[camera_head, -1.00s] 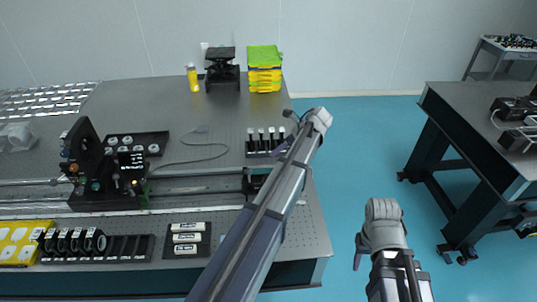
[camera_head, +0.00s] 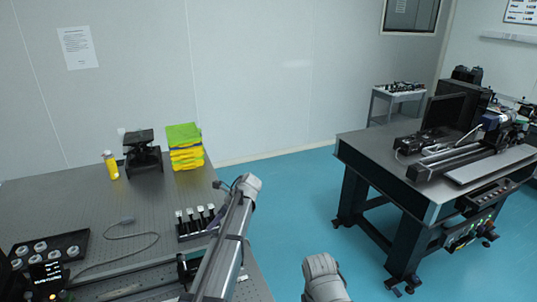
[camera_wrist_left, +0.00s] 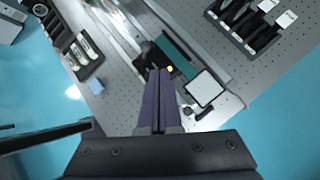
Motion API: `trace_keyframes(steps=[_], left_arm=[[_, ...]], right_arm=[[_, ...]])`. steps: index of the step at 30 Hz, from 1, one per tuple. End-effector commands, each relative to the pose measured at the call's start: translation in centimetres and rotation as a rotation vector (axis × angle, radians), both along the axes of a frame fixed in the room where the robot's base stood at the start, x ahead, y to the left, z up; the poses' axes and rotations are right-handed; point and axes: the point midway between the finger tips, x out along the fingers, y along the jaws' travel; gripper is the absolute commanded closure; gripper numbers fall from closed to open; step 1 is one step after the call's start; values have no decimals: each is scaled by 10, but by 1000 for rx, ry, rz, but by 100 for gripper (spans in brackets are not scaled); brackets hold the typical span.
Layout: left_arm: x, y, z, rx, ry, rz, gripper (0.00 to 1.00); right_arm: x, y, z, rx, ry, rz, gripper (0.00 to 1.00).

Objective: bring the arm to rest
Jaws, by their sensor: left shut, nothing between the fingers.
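My left arm (camera_head: 222,245) comes up from the bottom of the head view over the right edge of the near optical table (camera_head: 75,200). My left gripper (camera_wrist_left: 159,75) shows in the left wrist view with its two purple fingers together and nothing between them. It is above the table's edge area, and in the head view it is mostly hidden by the arm. Part of my right arm (camera_head: 325,278) shows at the bottom of the head view; its gripper is out of the frame.
A rack of posts (camera_head: 198,222) stands close beside my left arm. Yellow and green bins (camera_head: 186,150), a black stand (camera_head: 142,158) and a yellow bottle (camera_head: 111,166) are at the back. A second optical table (camera_head: 390,165) stands right, with open blue floor (camera_head: 290,200) between.

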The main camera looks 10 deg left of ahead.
Motion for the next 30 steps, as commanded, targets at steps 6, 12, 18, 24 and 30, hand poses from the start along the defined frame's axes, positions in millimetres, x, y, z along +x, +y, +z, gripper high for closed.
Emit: trace_keyframes(steps=[6, 12, 18, 24, 30], left_arm=[[-58, -69, -22, -91, -201, 205, 100], [-136, -151, -47, -230, -418, 560, 100], [-212, -213, -63, -334, -536, 927, 100], [-260, -246, -71, -372, -573, 1180, 100], [-274, -256, -72, -377, -581, 1270, 100]], right_arm=[[0, 0, -8, 0, 0, 0, 50], [0, 0, -16, 0, 0, -1, 50], [0, 0, -22, 0, 0, -1, 50], [0, 0, -26, 0, 0, -1, 50], [0, 0, -26, 0, 0, -1, 50]])
